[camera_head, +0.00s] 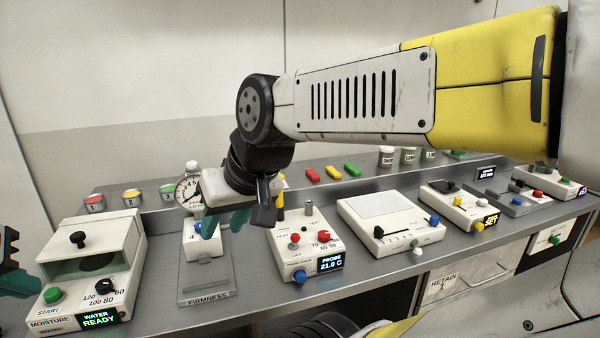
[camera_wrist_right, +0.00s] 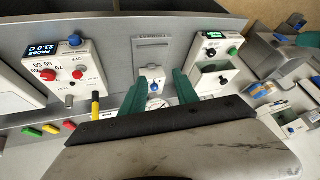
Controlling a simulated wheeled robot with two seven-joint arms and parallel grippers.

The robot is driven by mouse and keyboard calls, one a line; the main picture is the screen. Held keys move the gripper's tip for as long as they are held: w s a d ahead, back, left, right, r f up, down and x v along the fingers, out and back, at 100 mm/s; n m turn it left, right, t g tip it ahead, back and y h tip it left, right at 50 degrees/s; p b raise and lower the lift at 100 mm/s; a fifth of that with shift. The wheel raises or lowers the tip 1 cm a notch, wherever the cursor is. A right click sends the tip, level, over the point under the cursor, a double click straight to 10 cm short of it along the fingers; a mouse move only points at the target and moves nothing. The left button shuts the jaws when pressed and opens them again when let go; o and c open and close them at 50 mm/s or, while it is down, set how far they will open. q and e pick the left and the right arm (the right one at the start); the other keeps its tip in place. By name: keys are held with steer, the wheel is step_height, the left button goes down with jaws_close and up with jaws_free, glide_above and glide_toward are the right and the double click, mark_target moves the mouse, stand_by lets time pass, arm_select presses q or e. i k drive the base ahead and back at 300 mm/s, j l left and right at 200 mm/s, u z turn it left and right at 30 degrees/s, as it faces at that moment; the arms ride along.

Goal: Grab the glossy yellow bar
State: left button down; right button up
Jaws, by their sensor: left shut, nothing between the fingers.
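The glossy yellow bar (camera_head: 332,172) lies on the raised back shelf in the head view, between a red bar (camera_head: 313,174) and a green bar (camera_head: 351,169). In the right wrist view the yellow bar (camera_wrist_right: 50,129) is at the lower left, well to the left of my fingers. My right gripper (camera_head: 225,222) is open and empty, pointing down above the firmness device, left of and nearer than the bar. Its two teal fingers stand apart in the wrist view (camera_wrist_right: 158,88). My left gripper (camera_head: 10,265) is shut and partly cut off at the left edge.
A probe box (camera_head: 302,240) with an upright yellow-handled probe (camera_head: 281,188) stands between my right gripper and the bars. A dial gauge (camera_head: 188,190) is behind the gripper. Small jars (camera_head: 386,156) stand right of the bars. A moisture box (camera_head: 92,255) is at left.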

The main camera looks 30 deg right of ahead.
mark_target(330, 170)
steer(key=k+z, duration=0.1)
steer(key=z, duration=1.35)
steer(key=i+l+u, duration=0.1)
steer(key=u, duration=1.3)
steer(key=l+u, duration=0.3)
steer(key=l, duration=0.15)
steer(key=k+l+u, duration=0.15)
steer(key=l+u, duration=0.15)
steer(key=l, duration=0.15)
steer(key=k+l+u, duration=0.15)
steer(key=l+u, duration=0.15)
steer(key=l, duration=0.15)
steer(key=k+l, duration=0.15)
steer(key=l, duration=0.25)
steer(key=k+l, duration=0.1)
steer(key=l, duration=0.3)
